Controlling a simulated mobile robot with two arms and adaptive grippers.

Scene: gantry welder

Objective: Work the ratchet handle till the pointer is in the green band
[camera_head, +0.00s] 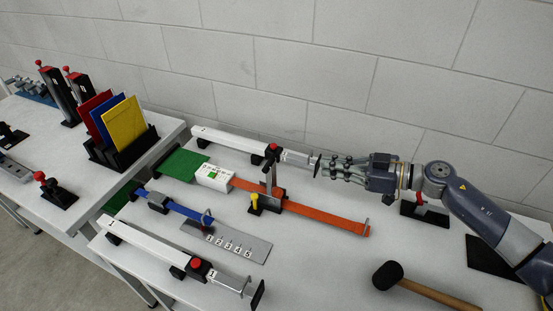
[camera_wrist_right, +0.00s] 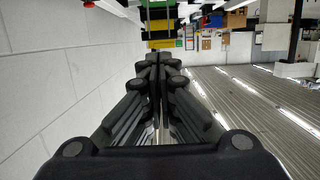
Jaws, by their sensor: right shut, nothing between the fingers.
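The ratchet (camera_head: 270,196) sits on an orange strap (camera_head: 320,219) on the table, with its grey handle (camera_head: 267,178) standing roughly upright. A white gauge box (camera_head: 213,177) with green and red marks is at the strap's left end; its pointer is too small to read. My right gripper (camera_head: 328,166) comes in from the right, to the right of the handle and apart from it. Its fingers are closed together and empty, which also shows in the right wrist view (camera_wrist_right: 157,62). My left gripper is not in view.
White clamp bars lie behind (camera_head: 230,142) and in front (camera_head: 145,243), with red knobs. A yellow knob (camera_head: 254,201) stands beside the ratchet. A blue strap (camera_head: 180,207) and numbered plate (camera_head: 228,241) lie left. A mallet (camera_head: 388,275) lies front right.

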